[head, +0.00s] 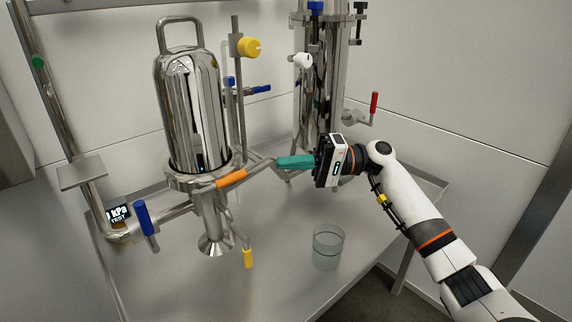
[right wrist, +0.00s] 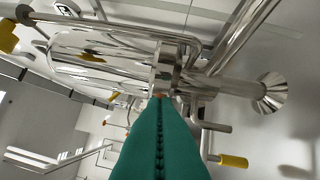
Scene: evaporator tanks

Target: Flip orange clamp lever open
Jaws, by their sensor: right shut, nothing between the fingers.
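The orange clamp lever (head: 231,179) lies along the front of the clamp ring (head: 190,182) at the base of the left steel tank (head: 190,110). My right gripper (head: 279,163) has teal fingers that are shut and empty. It comes in from the right, and its tips point left toward the lever, with a visible gap between them. In the right wrist view the shut fingers (right wrist: 158,100) point at the tank's flange, and the tank (right wrist: 100,55) lies sideways. The lever is mostly hidden behind the fingertips there. My left gripper is not in view.
A second steel column (head: 318,80) with a red-handled valve (head: 374,103) stands behind my right gripper. A glass beaker (head: 328,246) stands on the steel table (head: 285,285).

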